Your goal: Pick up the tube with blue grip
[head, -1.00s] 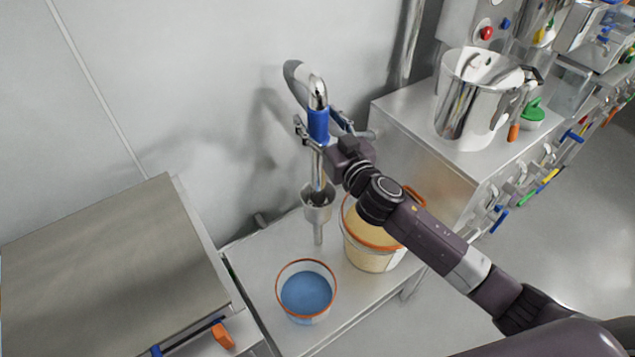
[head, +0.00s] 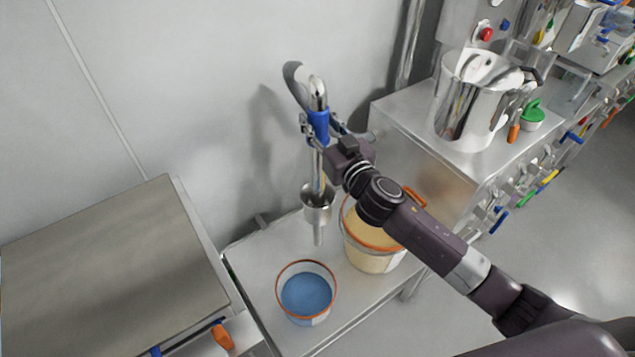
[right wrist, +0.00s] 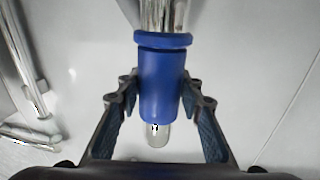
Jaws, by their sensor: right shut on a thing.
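The tube with the blue grip (head: 318,125) is an upright metal tube with a curved top, above the low bench by the wall. Its blue grip also fills the middle of the right wrist view (right wrist: 161,85). My right gripper (head: 318,130) is shut on the blue grip, with a finger on either side of it in the right wrist view (right wrist: 161,105). Below the grip, the tube's lower part runs down to a metal cup-shaped holder (head: 317,210); whether its end is still inside cannot be told. My left gripper is not in view.
A bucket of blue material (head: 307,293) and a bucket of tan material (head: 372,250) stand on the low bench (head: 262,275). A steel cabinet to the right carries a large steel pot (head: 470,100). A flat metal surface (head: 110,265) lies at left.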

